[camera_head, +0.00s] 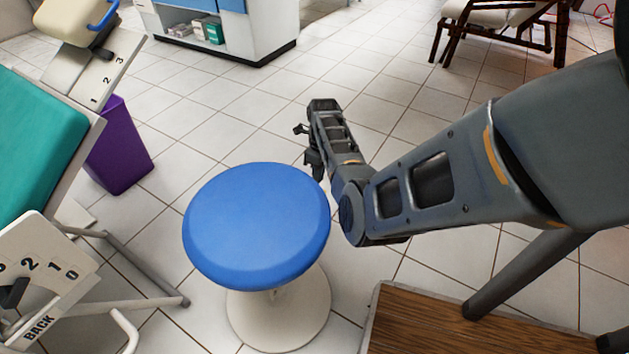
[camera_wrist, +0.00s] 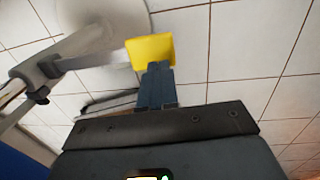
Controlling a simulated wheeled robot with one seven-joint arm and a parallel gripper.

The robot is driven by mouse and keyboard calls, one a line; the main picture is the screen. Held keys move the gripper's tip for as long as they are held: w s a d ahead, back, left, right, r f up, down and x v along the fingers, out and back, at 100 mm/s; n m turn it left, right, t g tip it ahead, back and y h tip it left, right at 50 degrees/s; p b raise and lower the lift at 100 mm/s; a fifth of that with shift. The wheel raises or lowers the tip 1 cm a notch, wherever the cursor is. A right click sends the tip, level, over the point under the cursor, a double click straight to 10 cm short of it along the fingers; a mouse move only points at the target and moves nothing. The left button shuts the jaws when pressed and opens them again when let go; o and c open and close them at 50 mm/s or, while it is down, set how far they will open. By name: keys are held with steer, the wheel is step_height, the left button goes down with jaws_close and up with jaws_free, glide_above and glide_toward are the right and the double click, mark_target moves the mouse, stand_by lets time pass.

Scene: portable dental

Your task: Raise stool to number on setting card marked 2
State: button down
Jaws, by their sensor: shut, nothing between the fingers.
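The stool has a round blue seat (camera_head: 257,220) and a round white base (camera_head: 280,310). It stands upright on the floor in the head view. In the wrist view its white base (camera_wrist: 100,30), a pale column with a dark fitting (camera_wrist: 40,96) and a bit of blue seat (camera_wrist: 20,165) show at the left. My gripper (camera_head: 313,160) is beyond the seat's right edge, partly hidden. No separate setting card is clear; number scales (camera_head: 107,80) and a BACK plate (camera_head: 48,268) are on the chair at left.
The teal dental chair (camera_head: 35,135) and its metal legs stand left of the stool. A purple bin (camera_head: 120,150) is behind it. A wooden platform (camera_head: 440,325) lies at lower right. A white cabinet (camera_head: 225,35) stands at the back. Tiled floor beyond the stool is clear.

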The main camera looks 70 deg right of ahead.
step_height(320, 180, up, 6)
steer(key=d+p, duration=0.1)
steer(key=shift+p, duration=0.35)
steer(key=shift+s, duration=0.2)
